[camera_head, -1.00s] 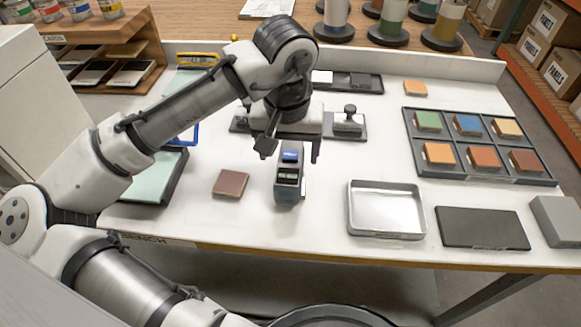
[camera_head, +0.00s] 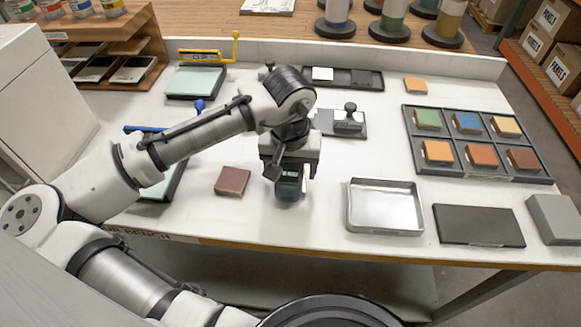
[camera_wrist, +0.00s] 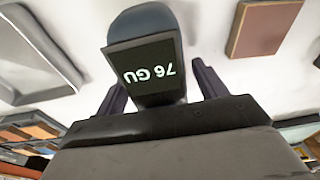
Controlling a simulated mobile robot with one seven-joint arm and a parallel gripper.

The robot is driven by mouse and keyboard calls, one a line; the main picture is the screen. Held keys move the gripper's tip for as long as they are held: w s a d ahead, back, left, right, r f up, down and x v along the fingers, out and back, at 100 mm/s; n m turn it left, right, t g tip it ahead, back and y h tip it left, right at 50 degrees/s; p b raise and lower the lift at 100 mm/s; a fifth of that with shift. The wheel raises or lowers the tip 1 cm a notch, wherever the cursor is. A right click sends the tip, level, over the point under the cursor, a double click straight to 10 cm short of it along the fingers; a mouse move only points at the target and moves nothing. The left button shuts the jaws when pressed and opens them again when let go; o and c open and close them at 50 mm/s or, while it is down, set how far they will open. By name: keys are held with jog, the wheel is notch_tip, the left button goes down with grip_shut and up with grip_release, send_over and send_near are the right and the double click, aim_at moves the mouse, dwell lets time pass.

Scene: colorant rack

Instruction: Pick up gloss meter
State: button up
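The gloss meter (camera_head: 287,190) is a dark blue-grey device standing on the white bench near its front edge, mostly hidden under my gripper (camera_head: 290,178). My gripper (camera_wrist: 158,90) is open, with one finger on each side of the meter. A gap shows between the meter and the right finger; the left finger is close to it, and I cannot tell whether it touches.
A brown tile (camera_head: 232,181) lies just left of the meter. A metal tray (camera_head: 385,232) is to the right, then a dark pad (camera_head: 478,226). A rack of colored tiles (camera_head: 407,133) stands at the right. Bare bench lies between meter and tray.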

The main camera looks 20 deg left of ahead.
jog(key=c, duration=1.3)
jog(key=shift+r, duration=0.2)
